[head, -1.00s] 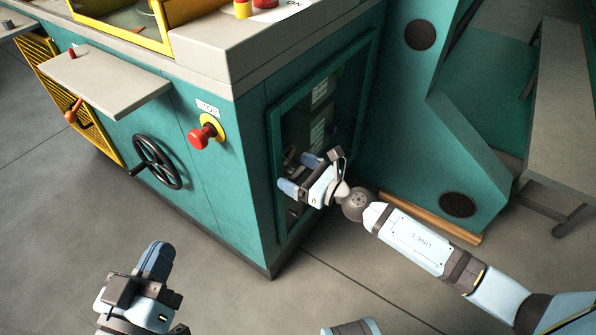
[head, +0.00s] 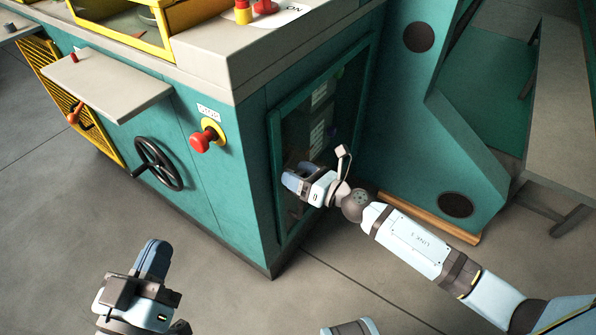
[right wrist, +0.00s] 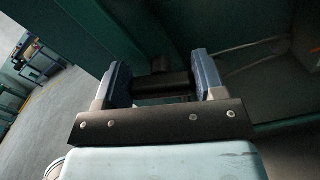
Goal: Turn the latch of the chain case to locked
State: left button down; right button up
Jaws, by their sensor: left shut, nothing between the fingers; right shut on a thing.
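The chain case (head: 276,150) is the green-framed dark-windowed cover on the right-hand side of the green machine. Its latch (right wrist: 172,84) is a black bar in the right wrist view, between the two blue-grey fingers of my right gripper (right wrist: 160,77). My right gripper (head: 290,183) is shut on the latch at the case front; in the head view the gripper hides the latch. I cannot read any locked mark. My left gripper (head: 153,258) is shut and empty, low over the floor at the bottom left, away from the machine.
The machine's front carries a red stop button (head: 207,136), a black handwheel (head: 158,164) and a projecting grey shelf (head: 107,84). A green upright panel (head: 405,130) stands close to the right of the case. The floor in front is clear.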

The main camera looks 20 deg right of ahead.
jog(key=shift+r+m+p, duration=0.1)
jog(key=shift+m+p, duration=0.3)
jog(key=shift+m, duration=0.6)
jog(key=m+p, duration=0.1)
jog(key=m, duration=0.1)
jog(key=shift+w+d+m, duration=0.1)
jog(key=shift+d+m, duration=0.05)
jog(key=shift+m, duration=0.25)
jog(key=m+p, duration=0.4)
jog(key=m, duration=0.1)
jog(key=m+p, duration=0.1)
jog(key=m, duration=0.2)
jog(key=shift+w+d+f+p, duration=0.1)
jog(key=shift+f+p, duration=0.2)
jog(key=shift+p, duration=0.1)
pick_arm(q)
jog(key=s+a+f+g+y, duration=0.2)
jog(key=a+f+g+y, duration=0.2)
jog(key=f, duration=0.4)
jog(key=shift+a+f+n+y+p, duration=0.25)
jog(key=shift+a+n+y+p, duration=0.1)
jog(key=shift+a, duration=0.15)
pick_arm(e)
jog(key=shift+f+m, duration=0.2)
jog(key=shift+m, duration=0.5)
jog(key=o, duration=0.9)
